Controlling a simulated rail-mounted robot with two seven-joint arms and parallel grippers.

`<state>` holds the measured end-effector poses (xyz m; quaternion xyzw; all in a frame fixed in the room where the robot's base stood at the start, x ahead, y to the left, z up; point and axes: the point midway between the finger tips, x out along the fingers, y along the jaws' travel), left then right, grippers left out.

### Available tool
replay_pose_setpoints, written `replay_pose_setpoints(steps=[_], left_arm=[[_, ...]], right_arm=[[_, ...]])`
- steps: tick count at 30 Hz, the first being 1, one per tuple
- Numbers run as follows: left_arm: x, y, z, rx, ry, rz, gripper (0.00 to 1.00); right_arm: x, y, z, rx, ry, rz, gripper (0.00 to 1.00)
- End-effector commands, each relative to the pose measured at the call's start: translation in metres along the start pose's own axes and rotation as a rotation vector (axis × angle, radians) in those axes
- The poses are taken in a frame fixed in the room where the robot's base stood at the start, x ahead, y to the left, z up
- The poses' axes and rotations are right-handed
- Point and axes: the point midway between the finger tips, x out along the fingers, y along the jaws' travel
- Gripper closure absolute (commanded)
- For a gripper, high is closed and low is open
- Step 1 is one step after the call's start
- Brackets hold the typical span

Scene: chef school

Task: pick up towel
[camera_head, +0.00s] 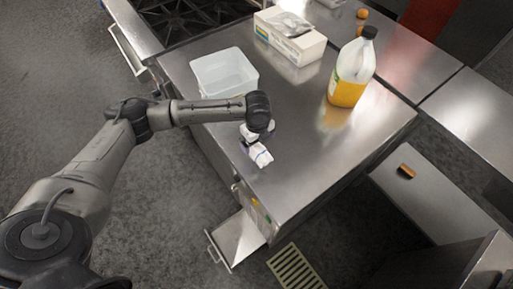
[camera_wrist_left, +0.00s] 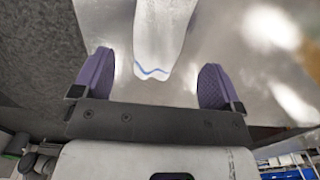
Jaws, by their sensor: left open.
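The towel (camera_head: 261,156) is white with a blue stripe and lies on the steel counter near its front edge, partly hidden by my left gripper in the head view. In the left wrist view the towel (camera_wrist_left: 160,30) hangs in from the top, its blue-striped end between the finger lines. My left gripper (camera_head: 250,141) is right over or beside the towel. In the left wrist view this gripper (camera_wrist_left: 157,68) has its two purple fingers wide apart, one on each side of the towel's end, with gaps on both sides. My right gripper is in neither view.
On the counter (camera_head: 300,178) stand a clear plastic bin (camera_head: 224,74), a white box (camera_head: 290,42) and a jug of orange liquid (camera_head: 352,75). A stove grate (camera_head: 185,15) is behind. An open drawer (camera_head: 238,240) juts out below the front edge. The counter's right front part is clear.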

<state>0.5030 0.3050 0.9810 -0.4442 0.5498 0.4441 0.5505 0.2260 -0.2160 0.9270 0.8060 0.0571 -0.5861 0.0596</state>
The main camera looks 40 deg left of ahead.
Motion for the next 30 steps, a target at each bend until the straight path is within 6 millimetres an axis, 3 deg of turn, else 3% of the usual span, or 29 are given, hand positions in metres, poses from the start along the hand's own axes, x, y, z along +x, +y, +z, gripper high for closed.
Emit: replay_pose_setpoints(steps=[7, 18, 30], left_arm=[[0.032, 0.003, 0.002, -0.001, 0.000, 0.002, 0.08], [0.039, 0.003, 0.002, 0.000, 0.000, 0.000, 0.08], [0.039, 0.002, 0.002, 0.000, 0.000, 0.000, 0.46]], right_arm=[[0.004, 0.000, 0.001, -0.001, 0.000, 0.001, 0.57], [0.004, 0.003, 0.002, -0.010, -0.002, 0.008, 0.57], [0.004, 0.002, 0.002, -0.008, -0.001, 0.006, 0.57]])
